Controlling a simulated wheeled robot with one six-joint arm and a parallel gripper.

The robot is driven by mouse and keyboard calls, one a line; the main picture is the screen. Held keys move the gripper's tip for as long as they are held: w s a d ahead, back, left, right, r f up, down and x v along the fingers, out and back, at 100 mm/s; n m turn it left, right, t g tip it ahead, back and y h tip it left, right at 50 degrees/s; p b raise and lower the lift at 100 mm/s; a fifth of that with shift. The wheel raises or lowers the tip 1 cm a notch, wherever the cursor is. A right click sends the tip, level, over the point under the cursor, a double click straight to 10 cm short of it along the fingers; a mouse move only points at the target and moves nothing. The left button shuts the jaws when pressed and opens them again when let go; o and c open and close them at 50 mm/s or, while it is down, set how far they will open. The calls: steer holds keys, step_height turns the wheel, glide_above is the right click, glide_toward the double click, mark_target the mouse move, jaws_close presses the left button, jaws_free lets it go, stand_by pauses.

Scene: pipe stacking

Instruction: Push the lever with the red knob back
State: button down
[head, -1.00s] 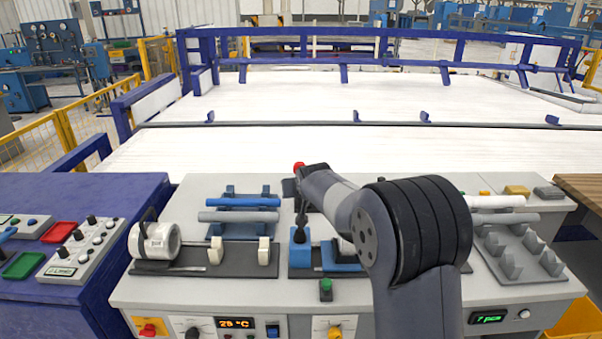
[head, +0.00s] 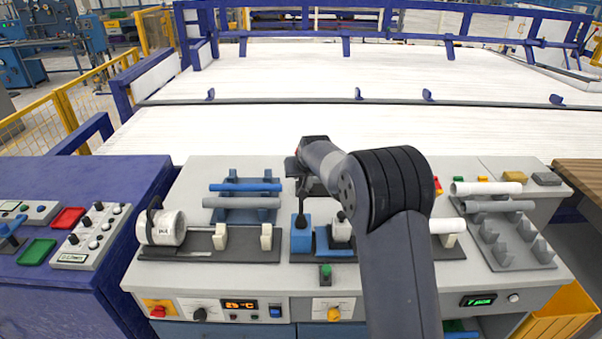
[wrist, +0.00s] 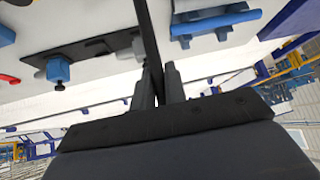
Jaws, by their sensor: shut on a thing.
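My gripper (head: 303,186) is over the grey bench, right of the blue pipe rack (head: 250,214). In the wrist view my gripper (wrist: 160,88) has its fingers closed around a long dark bar, which appears to be the lever (wrist: 148,38). The bar runs from the top edge of that view down between the fingers. The red knob cannot be made out clearly in either view now.
A grey rack (head: 505,250) with white and grey pipes is at right. A low white surface (head: 350,125) stretches behind the bench.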

steer(key=c, duration=1.6)
jaws_free()
steer(key=shift+w, duration=0.2)
steer(key=shift+o, duration=0.7)
steer(key=shift+s, duration=0.15)
steer(key=b+v, duration=0.2)
steer(key=v, duration=0.8)
steer(key=shift+s+r+b, duration=0.15)
steer(key=shift+r+b, duration=0.15)
steer(key=shift+d+f, duration=0.1)
steer(key=p+x, duration=0.2)
steer(key=x, duration=0.8)
steer(key=shift+w+f+p, duration=0.25)
steer(key=shift+p, duration=0.1)
